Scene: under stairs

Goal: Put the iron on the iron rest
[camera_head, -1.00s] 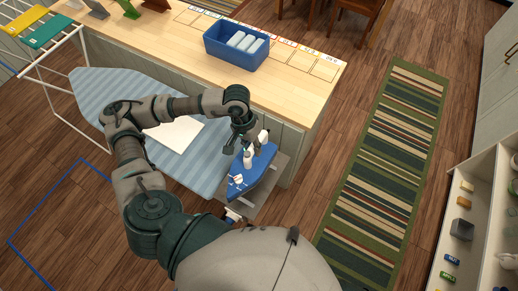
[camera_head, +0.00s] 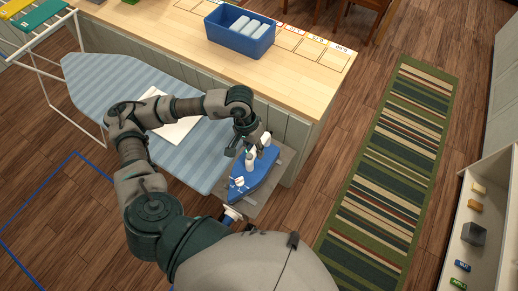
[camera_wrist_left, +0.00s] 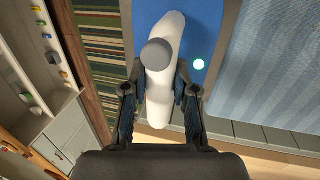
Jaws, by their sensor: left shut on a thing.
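The iron (camera_head: 262,171) has a blue body and a white handle. My left gripper (camera_head: 252,147) is shut on its handle. In the left wrist view, the fingers of my left gripper (camera_wrist_left: 158,95) lie on both sides of the white handle (camera_wrist_left: 160,85), with the blue body beyond. The iron is over a flat grey plate (camera_head: 272,190), apparently the iron rest, at the right end of the ironing board. The iron hides much of the plate, and I cannot tell whether they touch.
A blue-striped ironing board (camera_head: 105,82) with a white sheet (camera_head: 178,130) lies left of the iron. Behind is a wooden counter (camera_head: 190,32) with a blue bin (camera_head: 240,32). A striped rug (camera_head: 395,160) and open floor are on the right, then a shelf (camera_head: 485,225).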

